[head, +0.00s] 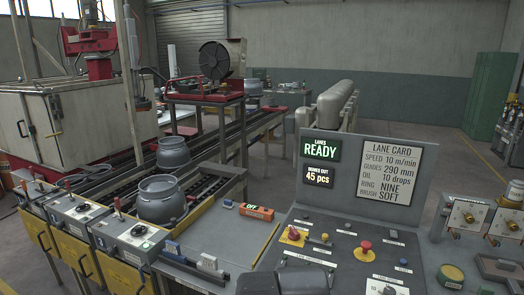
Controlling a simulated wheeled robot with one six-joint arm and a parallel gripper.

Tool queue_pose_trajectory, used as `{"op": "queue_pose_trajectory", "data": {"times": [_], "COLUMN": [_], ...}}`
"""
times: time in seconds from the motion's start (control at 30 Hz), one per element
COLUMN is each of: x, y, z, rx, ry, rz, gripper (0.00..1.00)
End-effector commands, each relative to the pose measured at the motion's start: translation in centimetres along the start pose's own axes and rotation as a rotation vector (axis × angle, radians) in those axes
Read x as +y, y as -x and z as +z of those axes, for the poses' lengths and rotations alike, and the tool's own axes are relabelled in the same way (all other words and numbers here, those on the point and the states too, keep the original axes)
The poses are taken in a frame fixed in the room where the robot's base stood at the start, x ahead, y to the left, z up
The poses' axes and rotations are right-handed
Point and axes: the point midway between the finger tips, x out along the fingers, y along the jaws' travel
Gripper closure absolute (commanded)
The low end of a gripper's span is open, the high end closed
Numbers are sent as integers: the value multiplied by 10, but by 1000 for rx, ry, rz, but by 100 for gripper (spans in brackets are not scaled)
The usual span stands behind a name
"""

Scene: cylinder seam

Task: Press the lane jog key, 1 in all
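A grey control console (335,262) stands at the lower right with several small keys and switches on its sloped top. The labels are too small to read, so I cannot tell which one is the lane jog key. The lanes display (320,149) reads READY and the counter (318,176) reads 45 pcs. Dark grey rounded shapes at the bottom edge cover part of the console and may be my arm. My gripper's fingers do not show.
A lane card (389,172) is on the console's upright back. Two grey cylinders (161,198) stand on the roller lane at left, beside a bench with an orange device (256,212). Yellow-fronted control boxes (126,268) line the lower left. Valve equipment (468,215) stands at right.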

Motion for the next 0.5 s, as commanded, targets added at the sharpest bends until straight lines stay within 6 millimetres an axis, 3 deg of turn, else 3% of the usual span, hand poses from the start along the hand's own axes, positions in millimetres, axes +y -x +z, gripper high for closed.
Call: {"op": "queue_pose_trajectory", "data": {"times": [0.07, 0.5], "x": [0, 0], "y": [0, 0], "z": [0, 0], "rx": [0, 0], "ry": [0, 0], "rz": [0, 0], "gripper": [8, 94]}}
